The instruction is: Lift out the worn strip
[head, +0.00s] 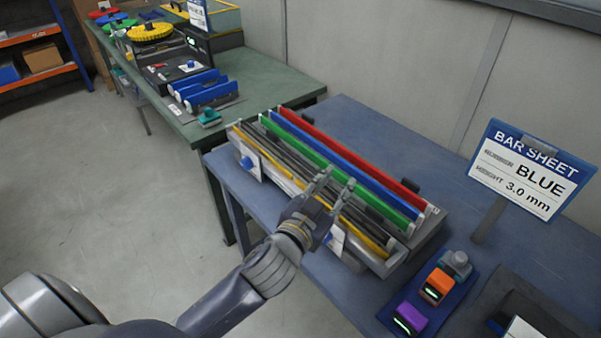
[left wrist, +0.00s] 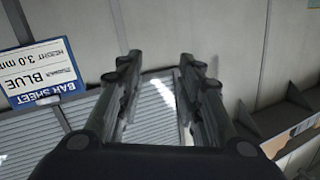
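A grey rack (head: 384,268) on the blue table holds several long strips on edge, side by side. A red strip (head: 345,152) is at the back, then a blue strip (head: 335,158) and a green strip (head: 297,144). Dark strips lie in front of these, and a yellow strip (head: 368,243) is near the front. I cannot tell which strip is worn. My left gripper (head: 337,180) is over the front half of the rack, fingers apart, covering part of the dark and yellow strips. In the left wrist view the fingers (left wrist: 160,65) are open with nothing between them. My right gripper is not in view.
A sign reading BAR SHEET BLUE 3.0 mm (head: 527,170) stands right of the rack. A blue tray with orange (head: 437,285) and purple (head: 410,318) blocks is in front of it. A green bench (head: 265,90) with blue holders adjoins at the back left. Floor at left is clear.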

